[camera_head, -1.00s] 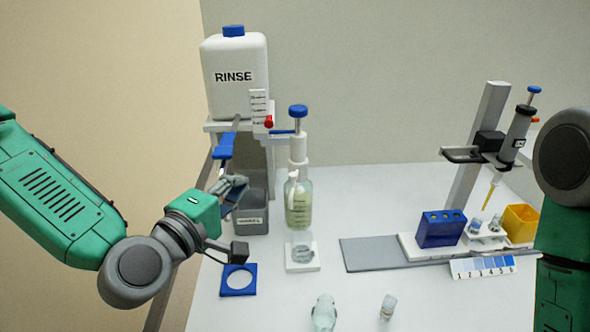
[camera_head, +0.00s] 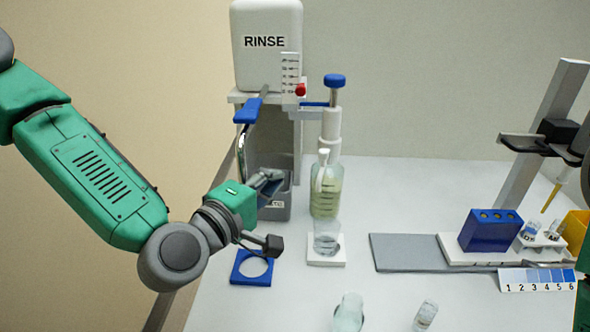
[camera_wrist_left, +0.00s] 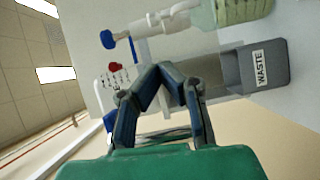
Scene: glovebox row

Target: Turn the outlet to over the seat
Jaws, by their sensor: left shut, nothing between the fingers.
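A blue lever-like arm (camera_head: 248,110) with a thin curved metal piece below it extends from the rinse stand; I take it as the outlet, but cannot be sure. A flat blue plate with a round hole (camera_head: 237,277), probably the seat, lies on the bench below and in front of it. My left gripper (camera_head: 271,181) is shut and empty, in front of the waste bin (camera_head: 275,213), lower than the blue arm and apart from it. In the left wrist view its fingers (camera_wrist_left: 170,75) meet near the waste bin (camera_wrist_left: 277,73). My right gripper is out of view.
The rinse bottle (camera_head: 267,55) stands on its stand behind. A pump bottle (camera_head: 326,195) and a beaker (camera_head: 326,237) on a white pad stand right of the gripper. Two small vessels (camera_head: 349,314) (camera_head: 426,315) are at the front. A blue rack (camera_head: 490,231) is further right.

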